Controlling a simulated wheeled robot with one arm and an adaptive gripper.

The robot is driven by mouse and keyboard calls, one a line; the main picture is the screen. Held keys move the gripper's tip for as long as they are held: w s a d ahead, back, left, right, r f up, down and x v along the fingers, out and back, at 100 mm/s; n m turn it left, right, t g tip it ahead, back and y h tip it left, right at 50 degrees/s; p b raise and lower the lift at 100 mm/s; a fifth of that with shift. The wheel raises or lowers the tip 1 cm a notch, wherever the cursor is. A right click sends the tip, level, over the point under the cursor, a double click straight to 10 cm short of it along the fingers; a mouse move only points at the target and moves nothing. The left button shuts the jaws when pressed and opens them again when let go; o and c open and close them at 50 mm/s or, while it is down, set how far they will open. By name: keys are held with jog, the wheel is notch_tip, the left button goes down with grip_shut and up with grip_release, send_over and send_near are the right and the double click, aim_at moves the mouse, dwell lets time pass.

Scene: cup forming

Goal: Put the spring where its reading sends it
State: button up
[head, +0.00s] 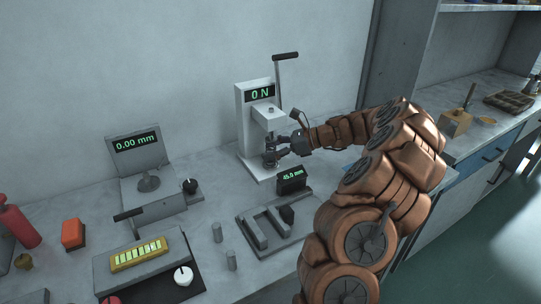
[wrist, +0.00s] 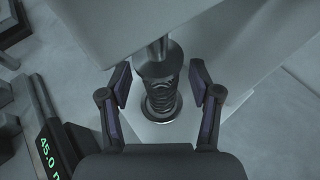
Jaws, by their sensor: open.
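The spring (wrist: 161,98) is a dark coil standing upright on the base of the spring tester, under its plunger (wrist: 158,60). The tester (head: 257,110) is a white press with a lever on top, and its display (head: 260,93) reads 0 N. My gripper (head: 274,153) is at the tester in the head view. In the wrist view my gripper (wrist: 160,88) is open, with one finger on each side of the spring and a gap to it on both sides. In the head view the spring is mostly hidden by my fingers.
A length gauge (head: 291,180) reading 45.0 mm stands just in front of the tester. A gauge (head: 138,144) reading 0.00 mm stands at left.

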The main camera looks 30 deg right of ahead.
jog(key=c, duration=1.1)
jog(key=shift+r, duration=0.15)
